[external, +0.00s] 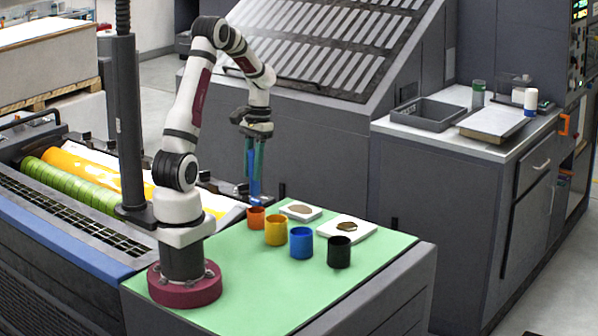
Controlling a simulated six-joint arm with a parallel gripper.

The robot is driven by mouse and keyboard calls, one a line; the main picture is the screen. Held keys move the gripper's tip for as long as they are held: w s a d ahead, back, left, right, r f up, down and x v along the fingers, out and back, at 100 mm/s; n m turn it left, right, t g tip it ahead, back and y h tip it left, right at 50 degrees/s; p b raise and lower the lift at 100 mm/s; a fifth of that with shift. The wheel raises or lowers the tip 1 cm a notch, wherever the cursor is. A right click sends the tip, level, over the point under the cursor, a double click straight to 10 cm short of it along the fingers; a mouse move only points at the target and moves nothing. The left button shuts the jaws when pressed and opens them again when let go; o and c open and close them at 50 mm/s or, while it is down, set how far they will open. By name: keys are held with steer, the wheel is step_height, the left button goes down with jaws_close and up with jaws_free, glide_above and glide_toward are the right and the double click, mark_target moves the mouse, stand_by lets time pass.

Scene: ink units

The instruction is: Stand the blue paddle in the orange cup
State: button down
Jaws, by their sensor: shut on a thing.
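The blue paddle (254,178) hangs nearly upright below my gripper (254,138), which is shut on its upper part. A teal strip shows along the paddle's upper length. The orange cup (256,219) stands on the green mat, first in a row of cups. The paddle's lower end appears just above the orange cup's rim or slightly behind it; I cannot tell from this view whether it is inside the mouth.
A yellow cup (276,231), a blue cup (301,243) and a black cup (339,252) continue the row on the green mat (250,290). Two pale plates, (300,211) and (364,233), with brown patches lie behind them. The mat's front is clear.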

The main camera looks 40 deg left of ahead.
mark_target(254, 197)
steer(key=shift+f, duration=3.5)
steer(key=c, duration=0.6)
jaws_free()
steer(key=shift+r, duration=0.15)
step_height(254, 197, up, 15)
steer(key=w, duration=0.2)
steer(key=shift+w+d+r, duration=0.15)
steer(key=shift+w+r, duration=0.05)
